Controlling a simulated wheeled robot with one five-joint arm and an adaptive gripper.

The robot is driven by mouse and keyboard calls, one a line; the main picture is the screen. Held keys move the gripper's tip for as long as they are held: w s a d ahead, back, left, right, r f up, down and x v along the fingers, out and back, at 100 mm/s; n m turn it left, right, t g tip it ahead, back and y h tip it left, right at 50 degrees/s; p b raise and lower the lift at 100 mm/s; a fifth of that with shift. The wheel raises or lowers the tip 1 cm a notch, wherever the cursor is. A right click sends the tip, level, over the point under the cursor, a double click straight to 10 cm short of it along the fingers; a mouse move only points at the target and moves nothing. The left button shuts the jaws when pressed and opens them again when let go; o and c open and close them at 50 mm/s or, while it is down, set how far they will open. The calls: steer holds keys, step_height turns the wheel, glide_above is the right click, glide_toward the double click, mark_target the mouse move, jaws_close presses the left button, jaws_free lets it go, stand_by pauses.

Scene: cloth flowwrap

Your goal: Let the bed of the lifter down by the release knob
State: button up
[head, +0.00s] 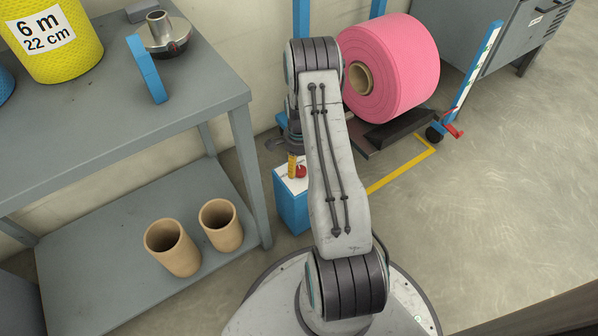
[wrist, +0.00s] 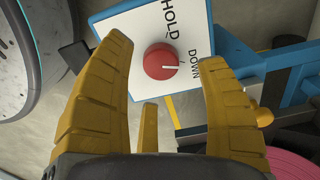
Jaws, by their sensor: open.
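The red release knob (wrist: 160,62) sits on a white plate (wrist: 137,25) marked HOLD and DOWN. The white line on the knob points right, towards the word DOWN. My gripper (wrist: 164,52) is open, its yellow fingers to either side of the knob in the wrist view, with gaps between. In the head view the knob (head: 300,171) shows on a blue post (head: 291,208), next to my gripper (head: 292,165), partly hidden by my arm. The lifter's dark bed (head: 408,128) is under a pink roll (head: 400,65), near the floor; its height is hard to judge.
A grey table (head: 130,130) stands at left with a yellow roll (head: 55,50) and a metal spindle piece (head: 165,38). Two cardboard cores (head: 172,248) stand on its lower shelf. A grey cabinet (head: 490,50) is at the back right. The floor at right is clear.

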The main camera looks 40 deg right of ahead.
mark_target(299, 170)
steer(key=shift+f+b, duration=0.6)
steer(key=shift+f, duration=1.35)
steer(key=shift+c, duration=0.4)
steer(key=c, duration=1.1)
